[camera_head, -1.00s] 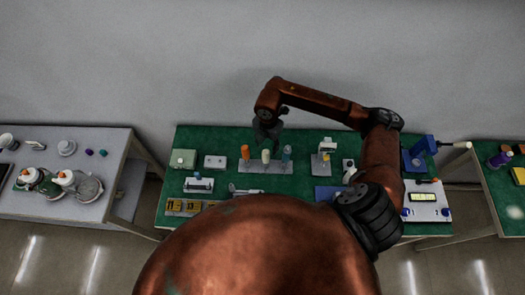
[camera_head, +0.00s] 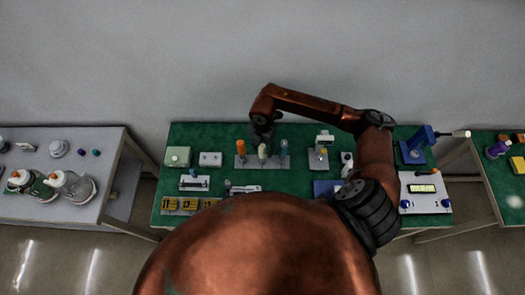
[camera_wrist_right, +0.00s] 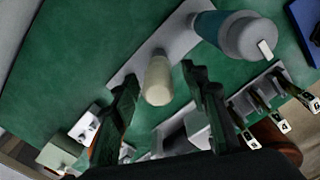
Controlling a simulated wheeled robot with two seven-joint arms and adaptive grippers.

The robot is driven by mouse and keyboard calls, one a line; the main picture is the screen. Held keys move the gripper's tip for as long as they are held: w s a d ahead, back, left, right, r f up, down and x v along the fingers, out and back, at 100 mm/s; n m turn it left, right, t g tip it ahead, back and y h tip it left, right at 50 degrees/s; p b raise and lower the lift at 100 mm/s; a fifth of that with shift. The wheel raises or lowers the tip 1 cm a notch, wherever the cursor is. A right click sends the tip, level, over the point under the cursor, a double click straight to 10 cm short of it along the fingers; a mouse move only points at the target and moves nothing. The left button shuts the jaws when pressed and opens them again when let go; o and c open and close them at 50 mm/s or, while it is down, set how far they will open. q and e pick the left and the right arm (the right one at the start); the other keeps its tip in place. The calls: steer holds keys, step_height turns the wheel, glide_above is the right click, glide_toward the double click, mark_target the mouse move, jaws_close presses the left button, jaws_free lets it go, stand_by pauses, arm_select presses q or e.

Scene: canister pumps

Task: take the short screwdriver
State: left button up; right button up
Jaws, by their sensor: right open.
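A grey rack (camera_head: 248,162) on the green bench holds three upright handled tools: an orange one (camera_head: 241,146), a cream one (camera_head: 262,152) and a teal one (camera_head: 284,150). The cream one looks the shortest, so it appears to be the short screwdriver. My right gripper (camera_head: 263,138) is over the cream handle, pointing down. In the right wrist view, its fingers (camera_wrist_right: 160,80) are open, with the cream handle (camera_wrist_right: 157,82) showing between them, apart from both. The teal handle (camera_wrist_right: 215,28) stands beyond the right finger. My left gripper is out of view.
The orange and teal tools stand close on either side. A grey stand (camera_head: 318,160) is to the right of the rack, and a grey block (camera_head: 210,159) to the left. Yellow numbered holders (camera_head: 187,205) line the front left. The green mat behind the rack is clear.

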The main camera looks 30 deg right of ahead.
mark_target(262, 154)
steer(key=shift+a+f+p, duration=0.1)
steer(key=shift+f+p, duration=0.25)
steer(key=shift+f, duration=1.85)
jaws_close()
